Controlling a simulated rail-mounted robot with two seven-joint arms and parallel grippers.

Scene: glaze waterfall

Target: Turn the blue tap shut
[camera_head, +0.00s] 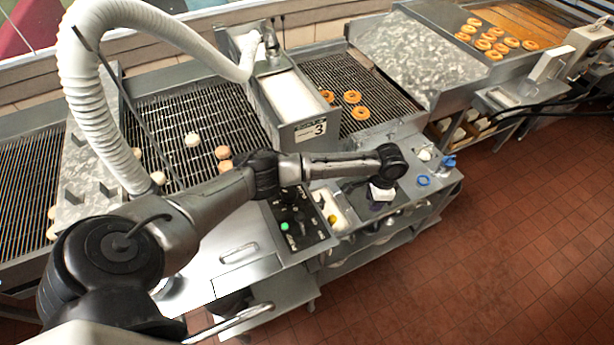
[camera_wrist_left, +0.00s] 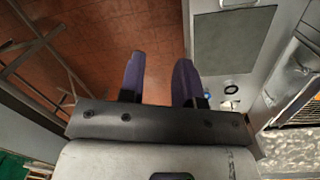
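The blue tap (camera_head: 447,161) is at the right end of the steel counter in the head view, beside a small white fitting. A blue ring (camera_head: 423,181) lies on the steel top just left of it. My left gripper (camera_head: 379,205) hangs over the front part of the counter, left of the tap and apart from it. In the left wrist view my left gripper (camera_wrist_left: 159,80) has its two purple fingers apart with nothing between them. A small blue part (camera_wrist_left: 208,93), perhaps the tap, shows by the right finger, partly hidden. My right gripper is not in view.
A control panel (camera_head: 296,220) with a green button is below my left forearm. A steel trough marked 3 (camera_head: 285,98) stands behind it, between wire conveyors with doughnuts (camera_head: 352,97). A white hose arches at the left. The red tiled floor (camera_head: 500,250) is clear at right.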

